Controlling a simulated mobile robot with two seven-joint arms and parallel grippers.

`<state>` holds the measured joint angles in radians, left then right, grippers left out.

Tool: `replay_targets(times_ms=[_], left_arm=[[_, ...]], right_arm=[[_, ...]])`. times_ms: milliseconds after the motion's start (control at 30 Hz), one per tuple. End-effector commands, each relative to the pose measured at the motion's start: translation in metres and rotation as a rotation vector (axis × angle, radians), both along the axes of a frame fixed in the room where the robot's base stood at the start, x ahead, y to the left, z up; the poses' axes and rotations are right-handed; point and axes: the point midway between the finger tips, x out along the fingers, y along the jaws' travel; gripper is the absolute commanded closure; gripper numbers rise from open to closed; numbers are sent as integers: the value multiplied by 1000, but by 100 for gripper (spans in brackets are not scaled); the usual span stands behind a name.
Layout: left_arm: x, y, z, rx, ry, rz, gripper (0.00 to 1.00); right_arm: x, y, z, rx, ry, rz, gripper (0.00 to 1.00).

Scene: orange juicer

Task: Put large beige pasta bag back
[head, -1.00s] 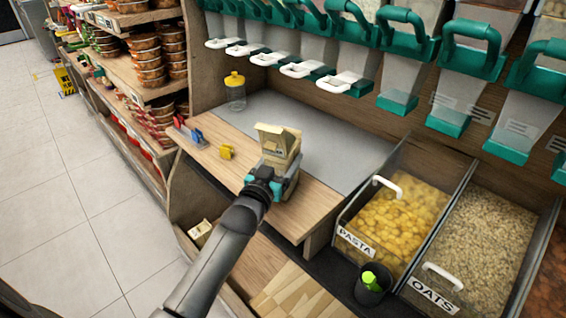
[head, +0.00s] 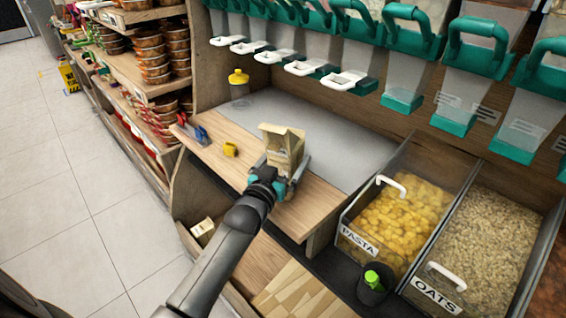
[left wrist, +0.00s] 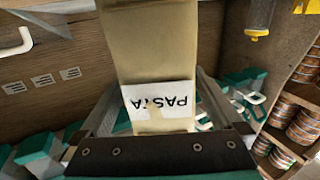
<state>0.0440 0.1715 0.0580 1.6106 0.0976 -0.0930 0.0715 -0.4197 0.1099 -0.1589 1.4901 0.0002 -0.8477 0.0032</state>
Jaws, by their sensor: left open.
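The large beige pasta bag (head: 284,143) stands upright at the front of the wooden counter, its top showing above my left gripper. In the left wrist view the bag (left wrist: 150,45) fills the middle, with a white PASTA label that reads upside down. My left gripper (head: 281,178) is open, with its fingers on either side of the bag. The wrist view shows the fingers (left wrist: 150,108) flanking the bag; I cannot tell whether either touches it. The bag's base is hidden behind the gripper. My right gripper is not in view.
A yellow-lidded jar (head: 239,88), a small yellow item (head: 231,149) and red and blue items (head: 193,130) are on the counter. The PASTA bin (head: 398,215) and OATS bin (head: 480,240) are at right, dispensers (head: 400,65) above. The grey counter top (head: 330,130) is clear.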

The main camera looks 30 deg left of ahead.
Motion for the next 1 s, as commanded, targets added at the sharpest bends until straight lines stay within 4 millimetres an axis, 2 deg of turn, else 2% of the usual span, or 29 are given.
replay_targets(times_ms=[100,233,800,1000], left_arm=[[-2,0,4,0,0,0,0],[-14,-1,3,0,2,0,0],[-95,-5,4,0,2,1,0],[-114,-7,3,0,0,0,0]], right_arm=[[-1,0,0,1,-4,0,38],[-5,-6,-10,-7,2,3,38],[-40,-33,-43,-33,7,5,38],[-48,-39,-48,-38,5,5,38]])
